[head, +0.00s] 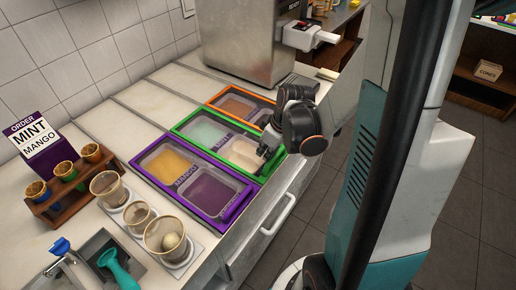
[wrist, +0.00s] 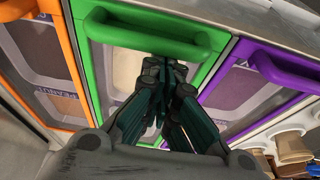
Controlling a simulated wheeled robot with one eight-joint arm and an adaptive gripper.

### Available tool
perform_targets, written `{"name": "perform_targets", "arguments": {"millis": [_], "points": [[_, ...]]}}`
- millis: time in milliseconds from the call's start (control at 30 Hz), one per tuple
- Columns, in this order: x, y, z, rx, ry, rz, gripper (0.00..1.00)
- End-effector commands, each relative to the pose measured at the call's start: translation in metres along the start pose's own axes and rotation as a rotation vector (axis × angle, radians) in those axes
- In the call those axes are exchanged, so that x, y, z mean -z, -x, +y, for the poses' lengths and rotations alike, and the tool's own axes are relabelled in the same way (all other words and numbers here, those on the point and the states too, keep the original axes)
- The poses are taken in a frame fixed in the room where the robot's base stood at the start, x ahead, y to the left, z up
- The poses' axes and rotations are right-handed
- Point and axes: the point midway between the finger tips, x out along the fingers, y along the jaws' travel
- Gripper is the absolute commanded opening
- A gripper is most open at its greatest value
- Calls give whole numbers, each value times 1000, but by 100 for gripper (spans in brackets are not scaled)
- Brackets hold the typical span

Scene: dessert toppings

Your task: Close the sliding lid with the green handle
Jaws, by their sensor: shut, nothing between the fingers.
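The green-framed unit (head: 184,129) lies in the counter between an orange one and a purple one. A pale mint tub (head: 207,131) and a cream tub (head: 243,153) show in it. My gripper (head: 264,150) is over the right end of the green unit. In the wrist view its dark fingers (wrist: 165,68) are shut and empty, with their tips close to the handle. I cannot tell whether they touch it. The fingers hide part of the frame and lid.
The purple unit (head: 222,219) and orange unit (head: 214,101) flank the green one closely. Their handles, purple (wrist: 287,70) and orange (wrist: 16,9), stick up on both sides. Cups (head: 165,236) and a cone rack (head: 69,187) stand at left. A steel machine (head: 242,45) stands behind.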

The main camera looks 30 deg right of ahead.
Motion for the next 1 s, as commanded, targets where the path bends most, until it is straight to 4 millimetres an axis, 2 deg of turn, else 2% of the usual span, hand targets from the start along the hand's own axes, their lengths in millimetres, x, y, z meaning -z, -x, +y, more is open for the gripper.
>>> {"name": "perform_targets", "arguments": {"millis": [100,467,567,767,1000], "points": [[-6,1,0,-1,-1,-8,0],[-7,0,-1,-1,-2,-14,0],[-2,-4,0,0,-1,-13,0],[25,-20,2,-1,1,-7,0],[29,37,2,-2,-4,-5,0]]}}
